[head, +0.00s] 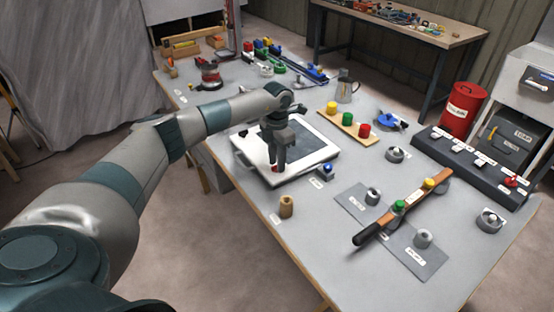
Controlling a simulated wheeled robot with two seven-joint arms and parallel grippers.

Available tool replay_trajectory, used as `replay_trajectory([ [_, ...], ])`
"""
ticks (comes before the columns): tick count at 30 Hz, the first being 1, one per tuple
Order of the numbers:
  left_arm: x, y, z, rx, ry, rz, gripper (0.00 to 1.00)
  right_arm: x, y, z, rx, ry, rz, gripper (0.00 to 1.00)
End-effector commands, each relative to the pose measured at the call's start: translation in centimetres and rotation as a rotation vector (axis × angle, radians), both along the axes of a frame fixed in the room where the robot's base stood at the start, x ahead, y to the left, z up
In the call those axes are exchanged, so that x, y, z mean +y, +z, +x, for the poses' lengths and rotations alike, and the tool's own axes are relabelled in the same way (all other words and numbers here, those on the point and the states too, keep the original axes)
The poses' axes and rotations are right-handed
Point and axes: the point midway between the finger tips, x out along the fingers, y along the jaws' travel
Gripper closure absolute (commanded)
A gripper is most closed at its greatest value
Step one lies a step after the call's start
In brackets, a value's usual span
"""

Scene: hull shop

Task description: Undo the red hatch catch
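A white-framed hatch (242,160) with a dark grey panel (309,137) lies on the grey workbench, left of the middle. A small red part (274,169), seemingly the red catch, shows at the near edge of the hatch, partly hidden by my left gripper. My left gripper (278,163) points down over that edge, its fingertips right at the red part. Whether the fingers are closed on it, I cannot tell. A small blue-topped part (326,171) sits at the hatch's near right corner, with a white label beside it. My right gripper is out of view.
The workbench (330,240) also holds a board with yellow, green and red knobs (347,122), a metal jug (346,89), a brown bar with a black handle (405,204), a wooden peg (286,206) and a red canister (462,110). The front left of the bench is clear.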

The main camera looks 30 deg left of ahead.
Motion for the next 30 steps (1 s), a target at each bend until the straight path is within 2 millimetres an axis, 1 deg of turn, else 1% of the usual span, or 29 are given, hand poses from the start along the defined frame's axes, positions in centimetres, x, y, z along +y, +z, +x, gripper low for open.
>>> replay_trajectory([
  [3,0.0,-0.42,-0.02,0.001,0.0,0.0,0.72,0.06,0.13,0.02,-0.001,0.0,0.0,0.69],
  [11,-0.01,-0.48,-0.01,0.0,0.0,0.0,0.72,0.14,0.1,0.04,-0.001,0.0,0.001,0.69],
  [15,0.0,-0.46,-0.01,0.0,0.0,0.0,1.0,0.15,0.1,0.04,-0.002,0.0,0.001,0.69],
  [23,0.01,-0.44,-0.01,0.0,0.005,0.0,1.0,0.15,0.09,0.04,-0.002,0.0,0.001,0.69],
  [30,0.02,-0.45,0.01,0.0,0.054,0.0,1.0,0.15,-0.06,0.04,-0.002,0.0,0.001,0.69],
])
